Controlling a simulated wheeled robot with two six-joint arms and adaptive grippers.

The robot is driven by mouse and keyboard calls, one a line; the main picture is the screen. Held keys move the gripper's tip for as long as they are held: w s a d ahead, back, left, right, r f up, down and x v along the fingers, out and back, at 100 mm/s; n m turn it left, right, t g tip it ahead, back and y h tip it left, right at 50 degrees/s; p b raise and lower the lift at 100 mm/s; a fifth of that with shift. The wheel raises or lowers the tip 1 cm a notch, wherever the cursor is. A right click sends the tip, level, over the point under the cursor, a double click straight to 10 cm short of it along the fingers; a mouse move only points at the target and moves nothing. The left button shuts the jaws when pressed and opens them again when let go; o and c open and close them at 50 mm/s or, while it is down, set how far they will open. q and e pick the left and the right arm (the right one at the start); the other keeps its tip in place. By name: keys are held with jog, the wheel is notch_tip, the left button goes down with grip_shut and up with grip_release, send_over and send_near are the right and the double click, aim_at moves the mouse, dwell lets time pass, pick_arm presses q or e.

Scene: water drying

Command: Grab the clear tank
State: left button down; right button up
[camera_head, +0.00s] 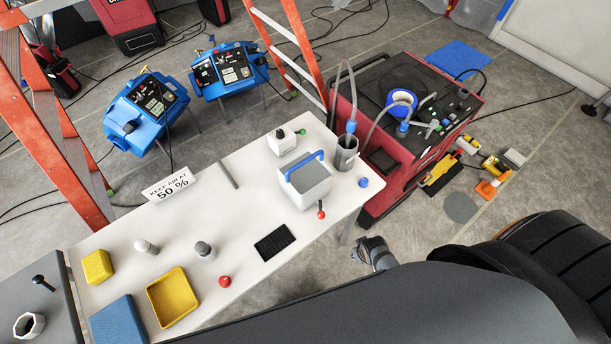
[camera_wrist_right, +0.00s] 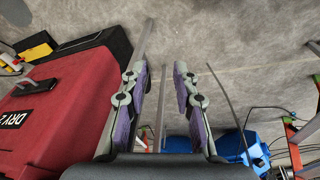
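A pale, whitish box-shaped tank (camera_head: 308,188) with a blue handle stands upright on the white table, near its right end. It is the thing that best fits the clear tank, though I cannot tell how clear its walls are. My right gripper (camera_head: 375,254) is off the table's right edge, below and right of the tank and apart from it. In the right wrist view my right gripper (camera_wrist_right: 161,75) is open and empty, with floor showing between its fingers. The tank is not seen in that view. My left gripper is not in view.
The white table (camera_head: 235,215) also holds a grey cup (camera_head: 345,155) with a tube, a small white bottle (camera_head: 281,141), a black pad (camera_head: 274,243) and a yellow tray (camera_head: 172,297). A red machine (camera_head: 385,185) stands beyond its right end. An orange ladder (camera_head: 60,125) stands behind.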

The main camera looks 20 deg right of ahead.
jog(key=w+a+r+p, duration=0.1)
jog(key=w+r+p, duration=0.15)
jog(key=r, duration=0.65)
jog(key=w+a+r+p, duration=0.1)
jog(key=w+r, duration=0.3)
jog(key=r, duration=0.5)
notch_tip(320, 180, up, 16)
jog(key=n+g+p, duration=0.2)
jog(key=n+p, duration=0.2)
jog(key=n, duration=1.7)
send_over(317, 199)
jog(key=shift+w+d+r+y, duration=0.1)
jog(key=shift+w+r+y, duration=0.1)
jog(key=shift+y, duration=0.2)
jog(key=shift+f, duration=5.25)
jog(key=shift+s+f, duration=0.1)
jog(key=shift+f, duration=0.15)
